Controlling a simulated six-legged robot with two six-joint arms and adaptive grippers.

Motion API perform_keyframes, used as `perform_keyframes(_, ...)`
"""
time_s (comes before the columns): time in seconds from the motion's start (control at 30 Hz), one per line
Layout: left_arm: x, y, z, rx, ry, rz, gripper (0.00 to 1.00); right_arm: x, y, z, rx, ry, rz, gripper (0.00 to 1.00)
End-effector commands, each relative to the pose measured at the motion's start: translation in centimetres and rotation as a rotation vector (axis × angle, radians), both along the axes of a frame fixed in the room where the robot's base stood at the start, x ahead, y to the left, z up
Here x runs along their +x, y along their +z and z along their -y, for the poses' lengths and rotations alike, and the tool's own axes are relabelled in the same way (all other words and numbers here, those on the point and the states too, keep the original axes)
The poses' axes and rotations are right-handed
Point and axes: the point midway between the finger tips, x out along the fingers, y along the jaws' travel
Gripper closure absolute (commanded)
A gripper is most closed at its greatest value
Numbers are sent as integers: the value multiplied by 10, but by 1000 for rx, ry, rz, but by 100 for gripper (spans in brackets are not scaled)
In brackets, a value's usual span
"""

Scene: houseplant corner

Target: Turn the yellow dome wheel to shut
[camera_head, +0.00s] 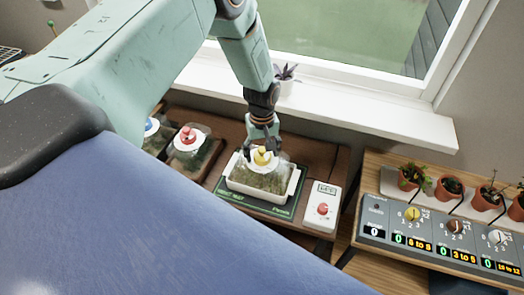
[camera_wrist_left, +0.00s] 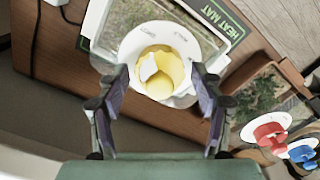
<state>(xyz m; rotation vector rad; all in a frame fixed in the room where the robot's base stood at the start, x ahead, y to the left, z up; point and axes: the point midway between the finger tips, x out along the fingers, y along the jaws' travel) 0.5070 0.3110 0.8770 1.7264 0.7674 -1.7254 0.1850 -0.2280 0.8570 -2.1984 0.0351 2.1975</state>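The yellow dome wheel (camera_head: 263,156) sits on a white round plate on top of a clear dome over a white tray (camera_head: 235,184) of greenery. My left gripper (camera_head: 263,146) is right above the wheel, pointing down. In the left wrist view the yellow wheel (camera_wrist_left: 162,73), with a white pointer mark, lies between the two spread fingers of my left gripper (camera_wrist_left: 162,82). A small gap seems to show on each side, so the fingers look open around the wheel. Whether they touch it is hard to tell. My right gripper is out of view.
Domes with a red wheel (camera_head: 188,134) and a blue wheel (camera_head: 151,126) stand to the left. The tray rests on a dark green heat mat (camera_head: 229,197), beside a white control box (camera_head: 322,208) with a red knob. A dial panel (camera_head: 436,243) and potted plants (camera_head: 412,178) are at right.

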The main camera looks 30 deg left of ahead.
Motion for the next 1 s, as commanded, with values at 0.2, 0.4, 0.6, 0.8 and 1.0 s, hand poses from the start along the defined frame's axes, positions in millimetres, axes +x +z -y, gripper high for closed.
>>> perform_keyframes(0.2, 0, 0, 0, 0, 0, 0, 27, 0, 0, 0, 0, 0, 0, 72)
perform_keyframes(0.4, 1, 5, 0, 0, 0, 1, 27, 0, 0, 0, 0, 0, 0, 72)
perform_keyframes(0.6, 1, 38, 0, -1, 0, 4, 27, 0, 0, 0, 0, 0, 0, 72)
perform_keyframes(0.8, 1, 79, 0, -1, 0, 3, 27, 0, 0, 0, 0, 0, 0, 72)
perform_keyframes(1.0, 1, 109, 0, -1, 1, 2, 27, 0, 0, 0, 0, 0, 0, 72)
